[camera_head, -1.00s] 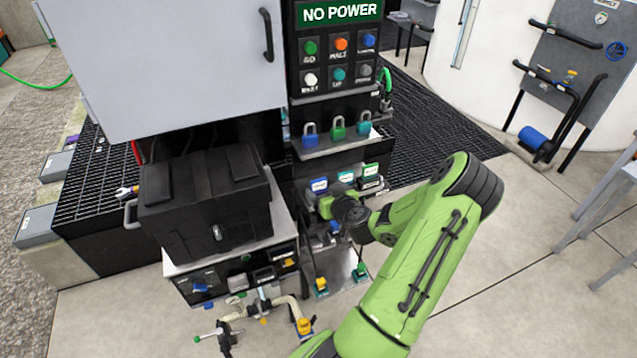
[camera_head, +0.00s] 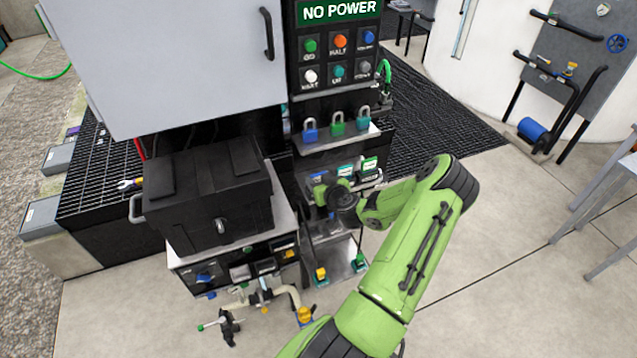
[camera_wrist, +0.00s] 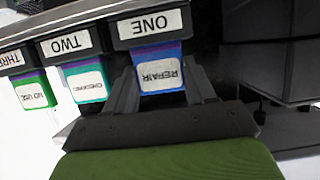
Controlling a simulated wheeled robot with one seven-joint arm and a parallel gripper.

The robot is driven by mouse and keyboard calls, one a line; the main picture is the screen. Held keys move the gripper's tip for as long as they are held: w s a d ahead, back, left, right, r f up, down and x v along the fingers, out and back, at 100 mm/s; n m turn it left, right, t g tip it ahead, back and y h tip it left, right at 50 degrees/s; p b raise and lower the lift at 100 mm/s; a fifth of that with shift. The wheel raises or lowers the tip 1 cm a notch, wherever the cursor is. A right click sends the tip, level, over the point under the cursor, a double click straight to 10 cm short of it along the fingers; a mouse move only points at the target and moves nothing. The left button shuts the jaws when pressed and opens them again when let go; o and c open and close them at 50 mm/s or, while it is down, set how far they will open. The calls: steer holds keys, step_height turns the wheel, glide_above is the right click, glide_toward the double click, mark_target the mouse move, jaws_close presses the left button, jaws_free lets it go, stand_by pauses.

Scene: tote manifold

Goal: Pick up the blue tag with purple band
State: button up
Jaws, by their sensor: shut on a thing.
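The blue tag (camera_wrist: 160,76) with a white REPAIR label hangs under the holder marked ONE in the wrist view. A thin purplish edge shows at its top, just under the holder. My gripper (camera_wrist: 168,86) has one finger on each side of this tag and is shut on it. The tag still sits at its holder. In the head view my gripper (camera_head: 328,192) is at the left end of the tag row and mostly hides the blue tag.
A teal tag (camera_wrist: 87,82) under TWO and a green tag (camera_wrist: 34,92) under THREE hang beside it. Padlocks (camera_head: 337,124) stand on the shelf above. A black box (camera_head: 210,195) is close on the left. Open floor lies to the right.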

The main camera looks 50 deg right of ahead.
steer(key=shift+r, duration=0.15)
steer(key=shift+r, duration=0.35)
step_height(320, 180, up, 3)
steer(key=shift+f+p, duration=0.1)
steer(key=shift+p, duration=0.7)
steer(key=s+a+b, duration=0.4)
steer(key=s+b, duration=0.3)
steer(key=b, duration=0.3)
steer(key=s+a+b, duration=0.5)
steer(key=s+b, duration=0.3)
steer(key=b, duration=0.2)
steer(key=shift+s+a+b, duration=0.15)
steer(key=shift+s+b, duration=0.05)
steer(key=shift+b, duration=0.15)
steer(key=shift+f, duration=0.15)
